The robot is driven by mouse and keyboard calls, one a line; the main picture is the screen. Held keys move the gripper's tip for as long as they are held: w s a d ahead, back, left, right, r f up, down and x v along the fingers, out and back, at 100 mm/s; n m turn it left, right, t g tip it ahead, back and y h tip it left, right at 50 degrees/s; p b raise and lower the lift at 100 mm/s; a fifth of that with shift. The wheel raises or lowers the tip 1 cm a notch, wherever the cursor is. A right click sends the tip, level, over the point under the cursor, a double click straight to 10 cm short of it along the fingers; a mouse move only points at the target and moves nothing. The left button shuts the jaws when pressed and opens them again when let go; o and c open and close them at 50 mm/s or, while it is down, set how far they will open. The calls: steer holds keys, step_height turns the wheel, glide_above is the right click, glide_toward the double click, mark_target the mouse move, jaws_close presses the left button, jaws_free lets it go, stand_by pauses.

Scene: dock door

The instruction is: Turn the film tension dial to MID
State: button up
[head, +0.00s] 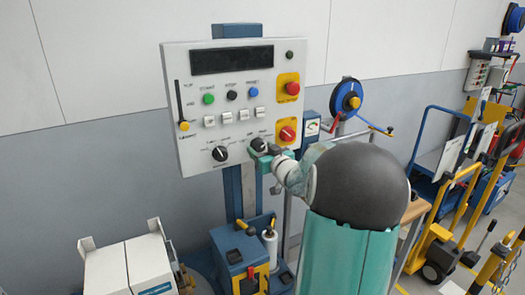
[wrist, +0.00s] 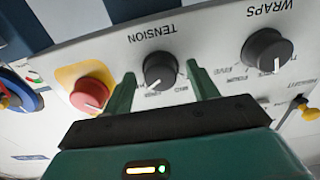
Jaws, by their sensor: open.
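The film tension dial (wrist: 160,70) is a black round knob under the word TENSION in the wrist view, which is upside down. Its white pointer mark is aimed to the lower left there. The small position labels beside it are too blurred to read surely. My gripper (wrist: 161,72) is open, with one green finger on each side of the dial; I cannot tell whether either finger touches it. In the head view the dial (head: 258,144) is partly hidden by my gripper (head: 264,155), low on the white control panel (head: 185,70).
The black WRAPS dial (wrist: 266,51) is close to one finger; it also shows in the head view (head: 220,153). A red knob on a yellow plate (wrist: 88,88) lies beside the other finger. White switches (head: 227,117) sit above the dials. A blue-and-yellow machine (head: 240,260) stands below the panel.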

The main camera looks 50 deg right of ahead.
steer(key=c, duration=1)
